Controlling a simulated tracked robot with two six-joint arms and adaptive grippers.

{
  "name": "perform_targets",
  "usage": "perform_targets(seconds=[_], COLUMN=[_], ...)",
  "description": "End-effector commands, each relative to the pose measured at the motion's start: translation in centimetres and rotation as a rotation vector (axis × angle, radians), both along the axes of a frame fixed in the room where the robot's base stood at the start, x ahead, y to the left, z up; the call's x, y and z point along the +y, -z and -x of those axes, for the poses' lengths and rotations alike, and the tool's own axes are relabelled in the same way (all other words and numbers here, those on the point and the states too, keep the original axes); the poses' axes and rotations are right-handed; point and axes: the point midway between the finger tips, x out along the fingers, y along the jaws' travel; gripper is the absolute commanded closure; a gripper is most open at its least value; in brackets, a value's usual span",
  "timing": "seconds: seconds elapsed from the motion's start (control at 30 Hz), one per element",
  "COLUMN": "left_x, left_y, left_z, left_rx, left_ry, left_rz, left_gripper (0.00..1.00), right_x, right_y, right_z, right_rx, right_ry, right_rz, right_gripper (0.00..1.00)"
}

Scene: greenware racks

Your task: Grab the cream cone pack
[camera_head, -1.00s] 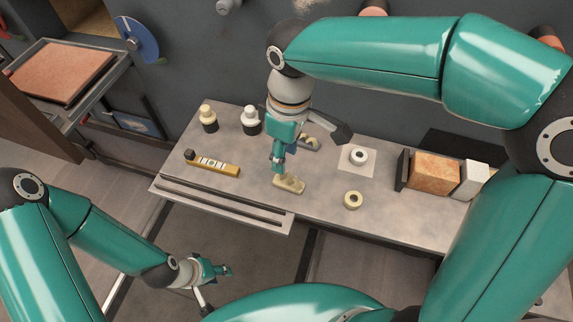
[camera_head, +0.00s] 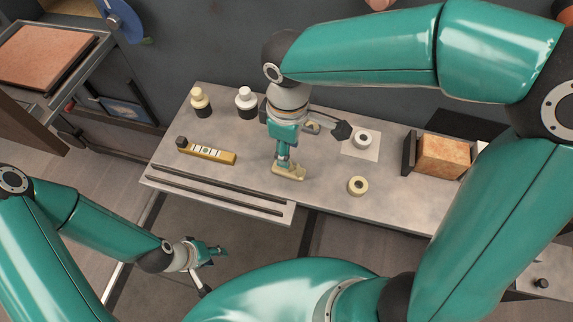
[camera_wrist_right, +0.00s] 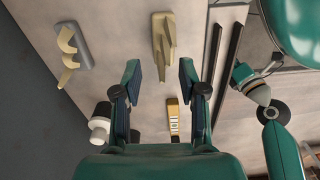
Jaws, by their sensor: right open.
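The cream cone pack (camera_head: 289,172), a pale base with upright cones, sits on the grey table near its front edge. It also shows in the right wrist view (camera_wrist_right: 163,40), beyond and between my fingertips. My right gripper (camera_head: 283,160) is just above it and hides part of it in the head view. In the right wrist view, my right gripper (camera_wrist_right: 160,75) is open with nothing between its fingers. My left gripper (camera_head: 215,251) hangs low, left of and in front of the table; its fingers are too small to read.
A second cone pack on a grey base (camera_wrist_right: 84,40) lies beside the cream one. A yellow-brown bar (camera_head: 207,152), two bottles (camera_head: 201,102) (camera_head: 246,103), a cream ring (camera_head: 358,186), a white ring (camera_head: 362,140) and an orange block (camera_head: 442,157) stand around. Dark rods (camera_head: 215,190) line the front edge.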

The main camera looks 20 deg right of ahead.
Motion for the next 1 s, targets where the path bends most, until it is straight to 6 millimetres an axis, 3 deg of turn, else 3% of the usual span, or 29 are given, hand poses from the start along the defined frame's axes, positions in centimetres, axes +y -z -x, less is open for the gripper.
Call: perform_targets(seconds=[0.4, 0.7, 0.97, 1.0], left_x=[0.0, 0.0, 0.0, 0.0], left_y=[-0.1, -0.1, -0.1, -0.1], left_z=[0.0, 0.0, 0.0, 0.0], left_rx=[0.0, 0.0, 0.0, 0.0], left_ry=[0.0, 0.0, 0.0, 0.0], left_rz=[0.0, 0.0, 0.0, 0.0], left_gripper=[0.6, 0.6, 0.6, 0.6], right_x=[-0.1, -0.1, -0.1, -0.1], right_y=[4.7, 5.2, 5.3, 5.3], right_z=[0.6, 0.6, 0.6, 0.6], right_rx=[0.003, 0.0, 0.002, 0.002], right_ry=[0.0, 0.0, 0.0, 0.0], right_rz=[0.0, -0.001, -0.001, -0.001], right_gripper=[0.58, 0.58, 1.0, 1.0])
